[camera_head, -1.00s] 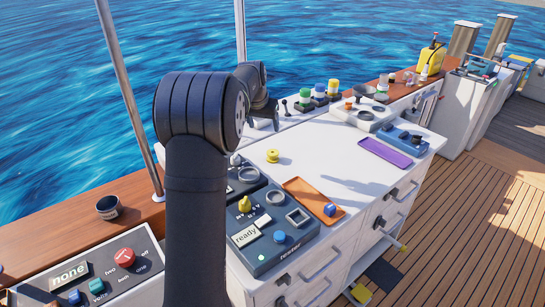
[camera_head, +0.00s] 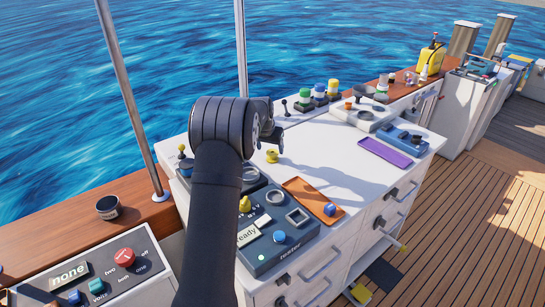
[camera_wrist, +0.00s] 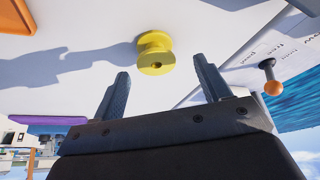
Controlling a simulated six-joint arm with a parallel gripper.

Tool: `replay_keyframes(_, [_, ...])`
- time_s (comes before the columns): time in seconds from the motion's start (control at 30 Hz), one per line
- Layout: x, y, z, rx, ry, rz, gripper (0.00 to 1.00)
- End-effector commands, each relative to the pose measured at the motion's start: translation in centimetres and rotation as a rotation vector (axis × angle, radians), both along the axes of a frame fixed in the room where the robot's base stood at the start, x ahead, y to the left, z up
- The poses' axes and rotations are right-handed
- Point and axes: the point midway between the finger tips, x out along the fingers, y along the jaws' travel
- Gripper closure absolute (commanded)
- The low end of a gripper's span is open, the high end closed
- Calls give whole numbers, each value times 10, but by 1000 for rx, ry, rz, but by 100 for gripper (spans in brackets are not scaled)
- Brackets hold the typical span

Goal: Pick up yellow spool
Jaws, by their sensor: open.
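The yellow spool (camera_head: 271,156) stands on the white counter top, just beside and below my gripper (camera_head: 276,140) in the head view. In the wrist view the yellow spool (camera_wrist: 155,53) lies ahead of the fingertips, roughly between their lines and nothing touching it. My gripper (camera_wrist: 162,80) is open and empty, its two dark fingers apart on either side. The spool's dark centre hole shows in the wrist view.
An orange tray (camera_head: 300,189) with a blue block (camera_head: 329,209) lies in front of the spool. A purple tray (camera_head: 385,153) is to the right. The tester box (camera_head: 262,259) stands nearer. A small lever with an orange knob (camera_wrist: 272,87) shows in the wrist view.

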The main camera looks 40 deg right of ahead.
Motion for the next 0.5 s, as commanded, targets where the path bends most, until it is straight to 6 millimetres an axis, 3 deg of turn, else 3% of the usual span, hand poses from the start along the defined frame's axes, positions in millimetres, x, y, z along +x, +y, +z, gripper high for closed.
replay_keyframes(0.23, [3,-15,-34,1,1,-1,30])
replay_keyframes(0.5, [4,-16,-38,-1,-1,-1,30])
